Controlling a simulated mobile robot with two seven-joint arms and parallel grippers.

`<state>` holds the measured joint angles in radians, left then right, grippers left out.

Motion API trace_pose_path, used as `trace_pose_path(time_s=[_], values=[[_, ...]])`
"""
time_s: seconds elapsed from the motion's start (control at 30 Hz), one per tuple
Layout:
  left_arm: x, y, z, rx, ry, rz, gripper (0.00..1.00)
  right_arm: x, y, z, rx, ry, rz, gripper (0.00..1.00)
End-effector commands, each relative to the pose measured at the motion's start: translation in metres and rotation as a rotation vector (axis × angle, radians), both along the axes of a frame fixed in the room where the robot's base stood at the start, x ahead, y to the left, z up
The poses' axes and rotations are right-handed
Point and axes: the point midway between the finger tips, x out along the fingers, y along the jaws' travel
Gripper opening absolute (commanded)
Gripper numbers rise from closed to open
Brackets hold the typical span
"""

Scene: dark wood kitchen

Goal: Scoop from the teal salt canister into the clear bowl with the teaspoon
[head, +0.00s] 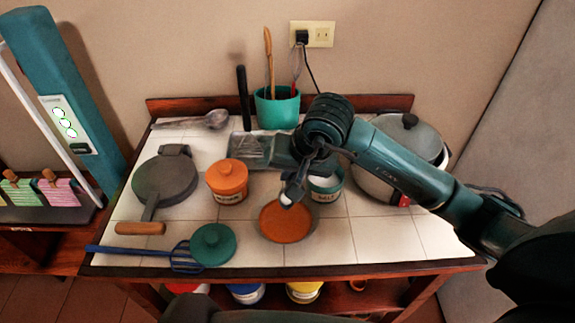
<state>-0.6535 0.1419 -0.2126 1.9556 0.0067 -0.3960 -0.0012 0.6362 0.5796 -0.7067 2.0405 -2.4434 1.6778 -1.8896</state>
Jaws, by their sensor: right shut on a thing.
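The teal salt canister (326,187) stands open on the tiled counter, partly hidden behind my right gripper. A round teal lid (213,244) lies on the counter at the front left. The bowl (262,234) stands in front of the canister, with a greyish rim and an orange-brown fill or bottom. My right gripper (298,180) is above the bowl's back edge, beside the canister. It is shut on a small silvery thing (290,196), seemingly the teaspoon; its tip hangs over the bowl. Whether it holds salt is too small to tell. My left gripper is not in view.
A blue slotted turner (140,252) lies in front. The front right tiles are clear.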

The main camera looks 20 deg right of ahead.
Motion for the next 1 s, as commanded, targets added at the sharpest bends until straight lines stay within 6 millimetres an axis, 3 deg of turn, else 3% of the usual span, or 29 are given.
trace_pose_path(time_s=[0.03, 0.3, 0.5, 0.8, 1.0], values=[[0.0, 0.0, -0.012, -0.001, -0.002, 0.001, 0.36, -0.002, -0.002, -0.012, 0.048, -0.012, 0.008, 0.0], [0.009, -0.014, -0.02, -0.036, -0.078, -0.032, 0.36, -0.003, -0.009, -0.026, 0.315, -0.12, 0.065, 0.0], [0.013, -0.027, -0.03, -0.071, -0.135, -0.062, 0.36, -0.002, -0.013, -0.027, 0.434, -0.174, 0.094, 0.0], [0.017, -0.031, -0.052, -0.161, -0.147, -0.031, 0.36, -0.003, -0.015, -0.026, 0.565, -0.222, 0.123, 0.0], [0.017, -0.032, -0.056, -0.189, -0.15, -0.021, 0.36, -0.003, -0.016, -0.023, 0.605, -0.237, 0.133, 0.0]])
